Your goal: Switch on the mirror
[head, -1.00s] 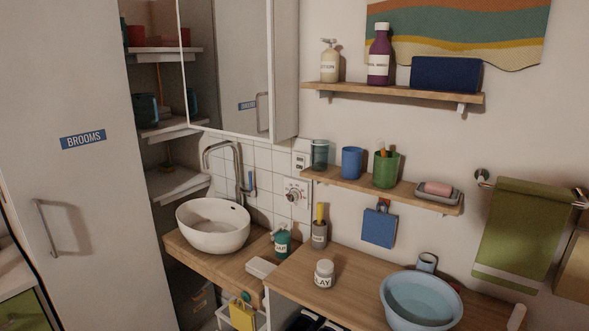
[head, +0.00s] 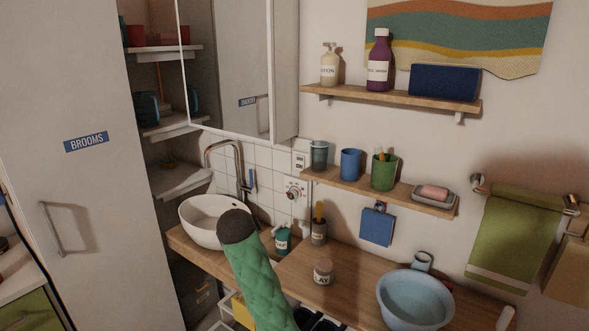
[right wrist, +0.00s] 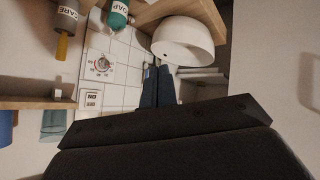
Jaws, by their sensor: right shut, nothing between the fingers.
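The mirror (head: 230,70) is the tall cabinet front above the sink; its glass looks dull and no light shows around it. A small white switch plate (head: 300,160) with dark markings is on the wall right of the tap, above a round dial (head: 295,190). In the right wrist view, which is turned over, the switch plate (right wrist: 90,99) and the dial (right wrist: 101,65) lie left of my right gripper (right wrist: 157,80). That gripper is shut and empty, apart from the plate, pointing toward the tiles and sink. My left gripper is not in view.
The white sink (head: 200,222) stands on a wooden counter with a soap bottle (head: 282,240) and a brush holder (head: 319,232). A shelf (head: 400,193) with cups juts out just right of the switch. A green padded arm part of mine covers some counter.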

